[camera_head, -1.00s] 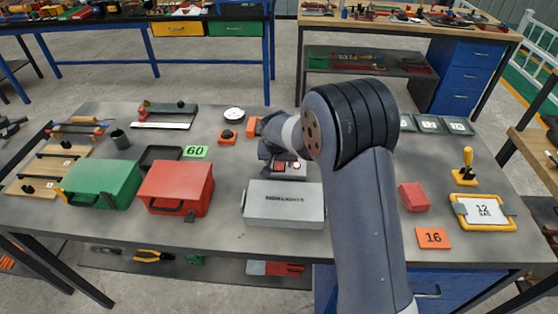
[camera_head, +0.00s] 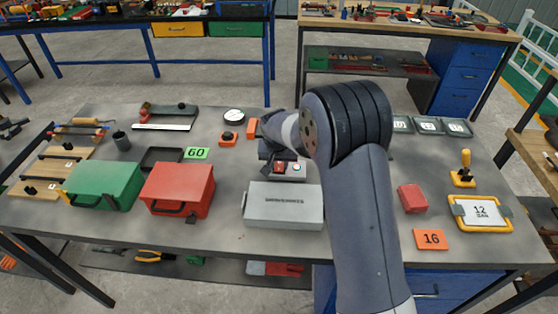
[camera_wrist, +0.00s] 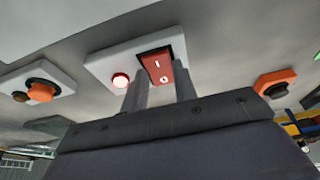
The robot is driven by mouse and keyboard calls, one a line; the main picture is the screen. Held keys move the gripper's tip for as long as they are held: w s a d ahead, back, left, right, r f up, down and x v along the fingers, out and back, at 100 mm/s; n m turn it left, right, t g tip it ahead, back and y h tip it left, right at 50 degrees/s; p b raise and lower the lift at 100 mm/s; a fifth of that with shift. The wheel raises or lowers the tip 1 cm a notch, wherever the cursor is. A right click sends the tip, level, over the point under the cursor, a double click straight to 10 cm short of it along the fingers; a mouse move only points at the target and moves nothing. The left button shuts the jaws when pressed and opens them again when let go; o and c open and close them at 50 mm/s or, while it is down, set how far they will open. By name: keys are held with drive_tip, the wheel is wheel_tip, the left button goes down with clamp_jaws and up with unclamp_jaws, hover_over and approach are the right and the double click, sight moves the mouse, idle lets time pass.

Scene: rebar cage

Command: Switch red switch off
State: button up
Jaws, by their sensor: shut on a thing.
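The red switch (camera_wrist: 160,66) is a rectangular rocker with I and O marks on a pale box (camera_wrist: 101,66). A round red indicator (camera_wrist: 120,80) glows beside it. In the head view the red switch (camera_head: 279,167) is on a small box behind the grey case, partly covered by my gripper (camera_head: 270,150). In the wrist view my gripper (camera_wrist: 160,72) has one finger on each side of the switch, and it is shut on the switch. Which way the rocker is tilted is hard to tell.
A grey case (camera_head: 283,205) stands just in front of the switch box. A red toolbox (camera_head: 178,187) and a green toolbox (camera_head: 103,184) stand to the left. An orange-button box (camera_head: 228,138) is close by on the left. Bare table lies between the grey case and red toolbox.

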sight(279, 171)
drive_tip(key=shift+w+r+g+p, duration=0.3)
drive_tip(key=shift+g+p, duration=0.4)
drive_tip(key=shift+p, duration=0.2)
drive_tip(key=shift+f+g+p, duration=0.15)
drive_tip(key=shift+g+p, duration=0.15)
drive_tip(key=shift+g, duration=0.1)
drive_tip(key=o, duration=1)
wheel_tip(279, 171, up, 11)
drive_tip(key=s+b, duration=0.1)
drive_tip(key=b, duration=0.1)
drive_tip(key=shift+s+f, duration=0.15)
drive_tip(key=shift+s, duration=0.05)
